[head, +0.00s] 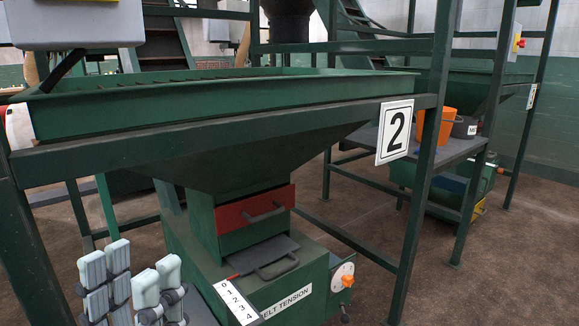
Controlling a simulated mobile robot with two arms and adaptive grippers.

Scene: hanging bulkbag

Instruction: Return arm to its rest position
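My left gripper (132,288) is in the lower left corner of the head view, with its pale grey finger pads pointing up. A gap shows between its fingers, and nothing is visible between them. It is in front of and to the left of the green machine base, apart from it as far as I can see. The rest of my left arm is cut off by the bottom edge. My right gripper is not in view.
A green hopper (230,100) on a dark green frame fills the middle, with a red slide gate (254,209) below it. A number 2 sign (394,131) hangs on the frame. A shelf at right holds an orange bucket (447,122). Open floor (525,260) lies at right.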

